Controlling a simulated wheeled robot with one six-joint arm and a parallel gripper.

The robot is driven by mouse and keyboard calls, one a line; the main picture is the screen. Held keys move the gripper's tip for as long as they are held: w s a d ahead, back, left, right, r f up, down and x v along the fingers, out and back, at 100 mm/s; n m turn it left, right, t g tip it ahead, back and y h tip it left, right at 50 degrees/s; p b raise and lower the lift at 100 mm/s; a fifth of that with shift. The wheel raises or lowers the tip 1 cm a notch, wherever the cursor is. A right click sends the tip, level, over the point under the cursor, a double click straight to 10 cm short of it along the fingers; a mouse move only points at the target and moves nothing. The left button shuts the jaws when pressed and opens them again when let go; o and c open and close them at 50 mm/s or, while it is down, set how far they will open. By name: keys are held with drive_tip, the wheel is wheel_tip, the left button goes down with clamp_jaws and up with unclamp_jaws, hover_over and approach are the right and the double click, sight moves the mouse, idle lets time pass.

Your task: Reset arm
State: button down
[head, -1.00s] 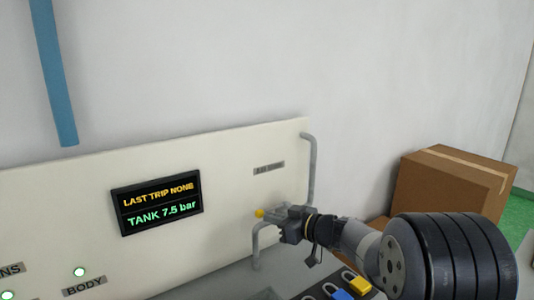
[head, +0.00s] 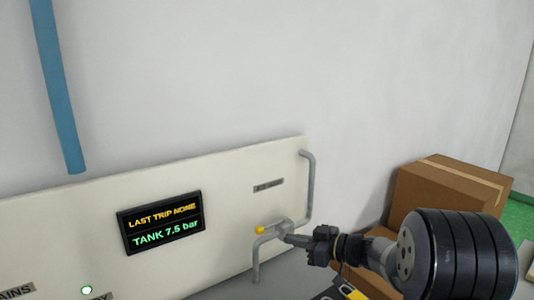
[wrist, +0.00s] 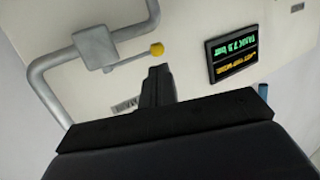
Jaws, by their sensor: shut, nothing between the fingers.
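My gripper (head: 291,238) is shut and empty in the head view, just right of a grey pipe valve with a yellow-tipped lever (head: 260,230). In the wrist view my gripper's fingers (wrist: 158,72) are together, pointing at the cream panel (wrist: 185,25). There the yellow lever tip (wrist: 157,49) lies just beyond the fingertips, and the lever runs left to the grey valve body (wrist: 95,47). I cannot tell whether the fingers touch the lever.
A black display (head: 162,224) reads "LAST TRIP NONE" and "TANK 7.5 bar". A grey pipe (head: 310,190) stands out from the panel. A cardboard box (head: 447,192) is at right. Padlocks lie below my arm, one yellow (head: 352,291).

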drive_tip(key=b+v, duration=0.1)
drive_tip(key=v, duration=0.4)
idle(0.3)
